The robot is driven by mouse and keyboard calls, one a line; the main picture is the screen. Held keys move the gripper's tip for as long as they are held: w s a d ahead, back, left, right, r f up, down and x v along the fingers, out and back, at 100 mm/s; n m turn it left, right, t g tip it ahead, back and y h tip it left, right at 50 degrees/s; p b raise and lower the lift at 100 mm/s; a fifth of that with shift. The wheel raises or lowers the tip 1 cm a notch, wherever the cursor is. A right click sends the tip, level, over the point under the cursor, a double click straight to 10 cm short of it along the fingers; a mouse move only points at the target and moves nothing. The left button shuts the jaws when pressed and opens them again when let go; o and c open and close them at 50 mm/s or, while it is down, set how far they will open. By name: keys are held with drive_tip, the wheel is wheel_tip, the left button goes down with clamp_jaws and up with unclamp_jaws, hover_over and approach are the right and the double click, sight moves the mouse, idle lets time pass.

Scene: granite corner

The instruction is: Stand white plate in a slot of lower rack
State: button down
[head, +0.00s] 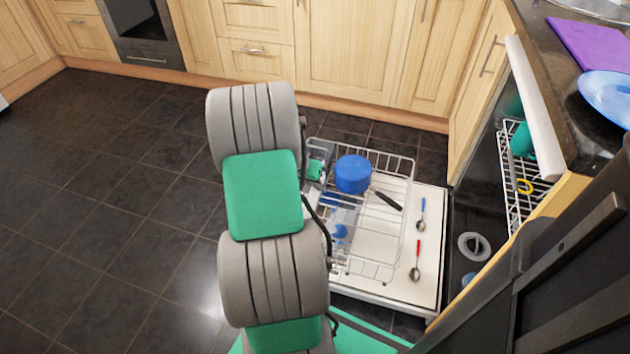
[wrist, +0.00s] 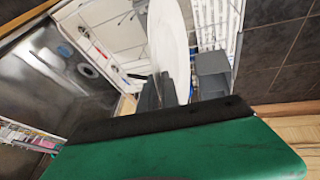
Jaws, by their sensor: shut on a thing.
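The white plate (wrist: 168,45) is in my gripper (wrist: 158,90) in the wrist view, its face seen nearly edge-on. My gripper's grey fingers are shut on the plate's near edge. The head view does not clearly show the plate or the fingers; my arm blocks that area. The lower rack (head: 382,268) is a white wire rack, pulled out over the open dishwasher door. Its wires also show beside the plate in the wrist view (wrist: 208,18). I cannot tell whether the plate touches the rack or sits in a slot.
A blue pot (head: 352,173) with a dark handle and smaller blue items stand in the rack. A blue spoon (head: 422,213) and a red spoon (head: 415,262) lie on the door (head: 430,240). The upper rack (head: 512,185) holds a green cup. Open floor lies left.

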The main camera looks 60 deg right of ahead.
drive_tip(key=shift+f+b, duration=2.5)
drive_tip(key=shift+f, duration=1.85)
drive_tip(key=shift+f, duration=0.3)
drive_tip(key=c, duration=1.5)
unclamp_jaws()
drive_tip(key=p+v, duration=0.2)
drive_tip(key=v, duration=0.5)
drive_tip(key=shift+a+r+p, duration=0.15)
drive_tip(key=shift+r+p, duration=0.2)
drive_tip(key=shift+p, duration=0.05)
